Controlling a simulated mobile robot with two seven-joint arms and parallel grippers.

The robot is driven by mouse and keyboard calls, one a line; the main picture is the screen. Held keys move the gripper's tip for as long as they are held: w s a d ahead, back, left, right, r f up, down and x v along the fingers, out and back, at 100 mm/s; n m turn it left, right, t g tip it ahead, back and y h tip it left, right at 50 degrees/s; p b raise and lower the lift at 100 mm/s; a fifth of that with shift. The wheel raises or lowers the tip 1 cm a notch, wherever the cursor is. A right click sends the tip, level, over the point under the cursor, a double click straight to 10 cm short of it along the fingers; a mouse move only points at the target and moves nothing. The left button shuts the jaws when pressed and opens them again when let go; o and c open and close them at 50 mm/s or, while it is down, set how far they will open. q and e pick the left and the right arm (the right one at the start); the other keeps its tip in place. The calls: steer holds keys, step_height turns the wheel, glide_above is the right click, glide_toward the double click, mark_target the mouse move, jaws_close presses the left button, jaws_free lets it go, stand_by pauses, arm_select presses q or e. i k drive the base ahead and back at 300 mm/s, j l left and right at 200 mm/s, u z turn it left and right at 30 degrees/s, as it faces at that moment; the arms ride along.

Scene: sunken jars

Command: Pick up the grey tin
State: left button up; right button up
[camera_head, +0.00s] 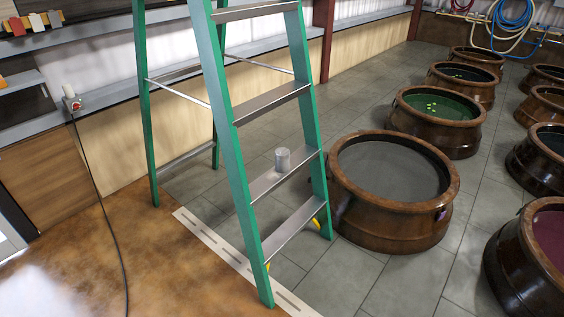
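The grey tin (282,160) is a small cylinder standing upright on one of the lower steps of a green stepladder (236,150). Neither of my grippers shows in the head view.
A large brown jar (447,200) with a grey surface inside stands just right of the ladder. Several more jars, one with green contents (440,103), line the right side. A black cable (112,230) runs down the left. Grey floor tiles (330,280) in front are clear.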

mark_target(281, 154)
steer(key=i+l+u, duration=0.1)
steer(key=u, duration=0.4)
steer(key=i+l+u, duration=0.15)
steer(key=u, duration=0.35)
steer(key=i+l+u, duration=0.1)
steer(key=l, duration=0.2)
steer(key=i+l+u, duration=0.25)
steer(key=l, duration=0.35)
steer(key=i+l, duration=0.2)
steer(key=l, duration=0.2)
steer(key=i+l, duration=0.15)
steer(key=l, duration=0.2)
steer(key=u, duration=0.05)
